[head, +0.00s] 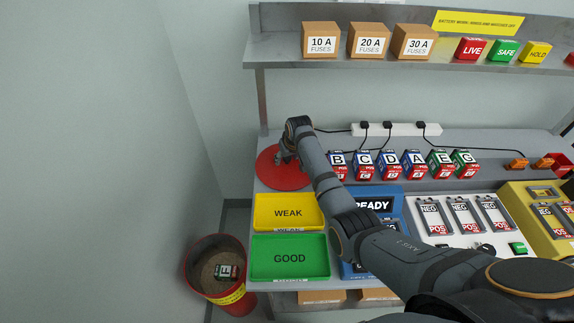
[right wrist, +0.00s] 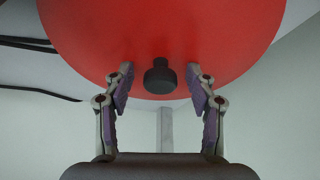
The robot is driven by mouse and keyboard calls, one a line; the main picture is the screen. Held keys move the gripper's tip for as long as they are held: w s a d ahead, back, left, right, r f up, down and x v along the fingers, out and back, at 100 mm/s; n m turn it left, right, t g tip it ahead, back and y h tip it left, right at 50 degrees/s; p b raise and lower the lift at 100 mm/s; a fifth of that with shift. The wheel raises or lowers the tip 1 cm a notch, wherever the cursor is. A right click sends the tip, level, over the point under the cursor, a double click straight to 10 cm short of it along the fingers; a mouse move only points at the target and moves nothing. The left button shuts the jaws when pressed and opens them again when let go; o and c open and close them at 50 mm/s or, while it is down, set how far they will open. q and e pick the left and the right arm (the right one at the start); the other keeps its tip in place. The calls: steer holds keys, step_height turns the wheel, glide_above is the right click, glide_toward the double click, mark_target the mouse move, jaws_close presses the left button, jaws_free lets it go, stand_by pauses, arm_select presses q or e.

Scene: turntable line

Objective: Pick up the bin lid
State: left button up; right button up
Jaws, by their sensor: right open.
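The bin lid (head: 280,178) is a flat red disc lying on the left end of the grey workbench in the head view. In the right wrist view the lid (right wrist: 90,30) fills the upper part, with a short black knob (right wrist: 160,77) at its middle. My right gripper (head: 287,158) is over the lid in the head view and partly hides it. In the right wrist view my right gripper (right wrist: 163,82) is open, with one finger on each side of the knob and a gap on both sides. My left gripper is not in view.
The red bin (head: 188,268) stands open on the floor at the left, with a battery inside. A yellow WEAK tray (head: 262,212) and green GOOD tray (head: 259,257) sit in front of the lid. Lettered batteries (head: 388,165) stand to its right. A shelf (head: 285,50) runs above.

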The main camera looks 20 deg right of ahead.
jaws_close()
steer(key=shift+r, duration=0.1)
stand_by(0.3)
step_height(320, 180, up, 10)
steer(key=shift+b, duration=0.45)
